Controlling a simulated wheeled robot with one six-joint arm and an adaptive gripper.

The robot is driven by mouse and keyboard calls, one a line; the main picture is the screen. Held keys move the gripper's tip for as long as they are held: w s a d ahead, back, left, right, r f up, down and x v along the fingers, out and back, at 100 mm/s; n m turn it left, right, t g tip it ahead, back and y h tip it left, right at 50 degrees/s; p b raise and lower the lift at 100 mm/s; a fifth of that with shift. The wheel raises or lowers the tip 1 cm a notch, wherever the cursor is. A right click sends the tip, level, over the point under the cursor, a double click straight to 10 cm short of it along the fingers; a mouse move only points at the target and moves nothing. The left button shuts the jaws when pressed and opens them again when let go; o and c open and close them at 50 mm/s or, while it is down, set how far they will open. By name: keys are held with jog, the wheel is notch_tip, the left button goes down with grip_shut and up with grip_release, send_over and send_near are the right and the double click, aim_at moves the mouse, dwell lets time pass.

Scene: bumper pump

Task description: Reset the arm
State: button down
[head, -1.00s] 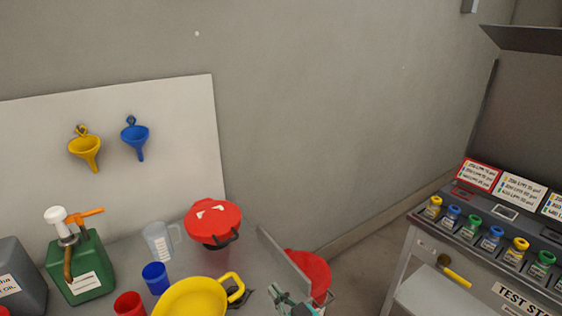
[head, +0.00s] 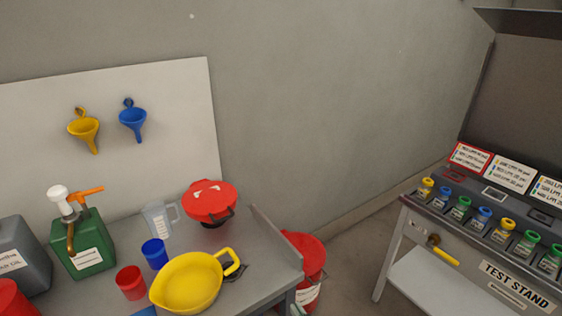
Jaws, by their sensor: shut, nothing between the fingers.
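My gripper is not in view in the head picture. The grey workbench (head: 272,262) at the lower left holds a yellow pan-like container (head: 186,284), a red pot-like item (head: 210,201), a blue cup (head: 155,254) and a red cup (head: 131,283). A green canister (head: 84,245) with a white and orange pump (head: 70,205) stands at the bench's left. Its spout hangs down in front of the canister.
A clear measuring jug (head: 158,218) stands behind the blue cup. A yellow funnel (head: 83,128) and a blue funnel (head: 133,117) hang on the white board (head: 180,130). A red bucket (head: 306,257) stands beside the bench. The test stand (head: 470,262) is at right, with floor between.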

jog(key=s+d+f+m+h, duration=0.25)
jog(key=s+d, duration=0.25)
jog(key=s, duration=0.4)
jog(key=s+d+f+m+h, duration=0.15)
jog(key=s+d+f, duration=0.3)
jog(key=s, duration=0.45)
jog(key=s+d+r+h, duration=0.1)
jog(key=s+r, duration=0.3)
jog(key=s, duration=0.6)
jog(key=s+d+r+h, duration=0.1)
jog(key=s+d+r, duration=0.2)
jog(key=s, duration=0.7)
jog(key=shift+d+r+m+h, duration=0.3)
jog(key=shift+d+r+h, duration=0.1)
jog(key=shift+r, duration=0.2)
jog(key=shift+s, duration=0.1)
